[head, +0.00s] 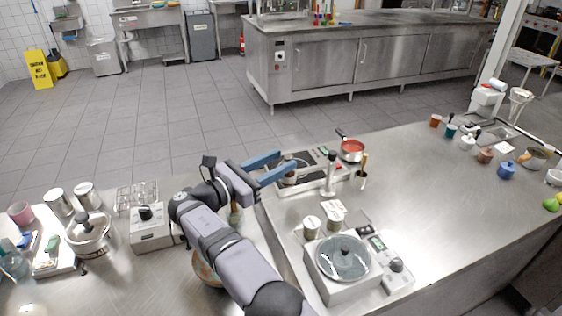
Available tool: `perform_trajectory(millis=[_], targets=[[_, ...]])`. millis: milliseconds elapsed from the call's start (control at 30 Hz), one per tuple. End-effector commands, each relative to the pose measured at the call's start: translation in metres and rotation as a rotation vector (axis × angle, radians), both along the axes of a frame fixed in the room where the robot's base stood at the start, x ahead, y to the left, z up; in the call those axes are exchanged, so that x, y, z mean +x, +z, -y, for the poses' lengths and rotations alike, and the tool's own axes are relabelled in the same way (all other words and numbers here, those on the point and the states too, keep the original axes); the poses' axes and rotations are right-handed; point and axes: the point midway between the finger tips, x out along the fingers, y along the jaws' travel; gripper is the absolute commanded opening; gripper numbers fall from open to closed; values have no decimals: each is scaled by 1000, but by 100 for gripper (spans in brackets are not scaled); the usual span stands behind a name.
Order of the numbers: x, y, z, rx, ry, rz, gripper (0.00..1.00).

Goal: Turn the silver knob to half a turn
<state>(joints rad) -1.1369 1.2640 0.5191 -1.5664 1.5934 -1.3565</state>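A small silver-grey knob (396,265) sits on the control panel of a white appliance (345,289) at the front right of my arm. It is small in the picture, and I cannot read its turn angle. I cannot be sure that it is the task's silver knob. My gripper (288,160) has two blue fingers, apart with a gap between them and nothing visibly held.
A red-filled pan (351,150) stands behind the hob. Small canisters (312,227) stand behind the white appliance. Clear steel counter (450,210) lies at right.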

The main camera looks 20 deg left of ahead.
Motion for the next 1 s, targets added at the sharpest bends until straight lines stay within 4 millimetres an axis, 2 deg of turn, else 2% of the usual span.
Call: perform_trajectory(millis=[167, 333, 400, 533, 667, 767, 867, 1000], targets=[[-4, 40, -1, 52, 8, 24, 39], [-12, 94, 4, 95, 17, 43, 39], [-16, 107, 8, 69, 22, 41, 39], [-23, 119, 14, -11, 44, 31, 39], [-28, 116, 17, -101, 92, 23, 39], [-32, 102, 20, -158, 141, 17, 39], [-35, 77, 23, -203, 199, 5, 39], [-39, 30, 25, -238, 284, -23, 39]])
